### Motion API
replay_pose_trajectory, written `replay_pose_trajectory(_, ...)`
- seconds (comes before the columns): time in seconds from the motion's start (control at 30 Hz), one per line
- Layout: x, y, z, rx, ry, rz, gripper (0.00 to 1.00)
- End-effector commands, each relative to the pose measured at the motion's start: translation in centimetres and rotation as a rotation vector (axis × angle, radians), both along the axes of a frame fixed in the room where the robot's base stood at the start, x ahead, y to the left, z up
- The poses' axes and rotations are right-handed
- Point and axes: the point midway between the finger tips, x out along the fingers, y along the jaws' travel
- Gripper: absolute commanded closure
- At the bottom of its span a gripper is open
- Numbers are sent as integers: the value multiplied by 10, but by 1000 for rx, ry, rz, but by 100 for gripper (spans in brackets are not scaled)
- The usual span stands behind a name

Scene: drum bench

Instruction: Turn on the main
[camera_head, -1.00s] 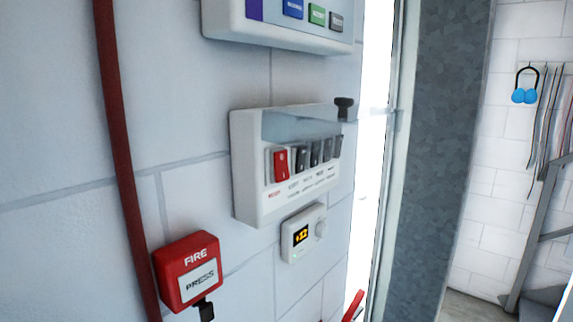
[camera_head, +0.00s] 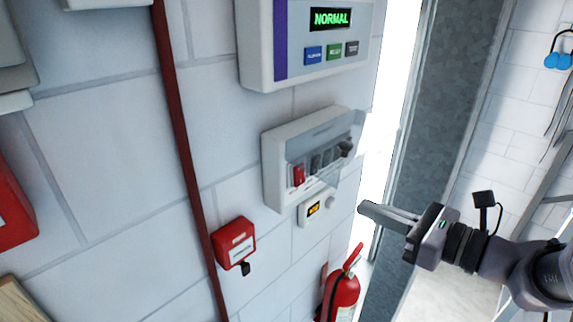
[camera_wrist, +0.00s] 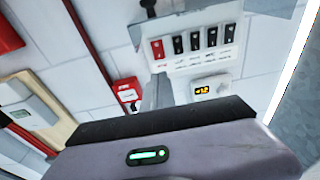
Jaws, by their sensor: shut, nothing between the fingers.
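The breaker box (camera_head: 277,176) is a pale box on the wall, with a red switch (camera_head: 299,174) at the left of a row of black switches. The wrist view shows the red switch (camera_wrist: 157,49) and the black switches (camera_wrist: 195,41) uncovered. The box's clear lid (camera_head: 352,128) appears raised and juts outward, with a dark knob (camera_head: 345,148) at its edge. In the head view it partly overlaps the switches. I cannot tell the red switch's position. My gripper (camera_head: 364,208) is shut and empty, in front of and right of the box, apart from it.
A panel (camera_head: 260,45) reading NORMAL hangs above the box and a small thermostat (camera_head: 311,210) below it. A red fire call point (camera_head: 234,242), a red pipe (camera_head: 180,135) and an extinguisher (camera_head: 343,296) are nearby. A bright doorway is to the right.

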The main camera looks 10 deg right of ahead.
Motion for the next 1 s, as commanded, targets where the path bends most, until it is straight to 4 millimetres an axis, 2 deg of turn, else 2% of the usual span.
replay_pose_trajectory(0.17,10,8,-1,-1,1,5,100)
replay_pose_trajectory(0.7,97,73,-13,-1,3,5,100)
replay_pose_trajectory(0.83,108,80,-16,-3,2,4,100)
replay_pose_trajectory(1.0,112,83,-17,-4,1,2,100)
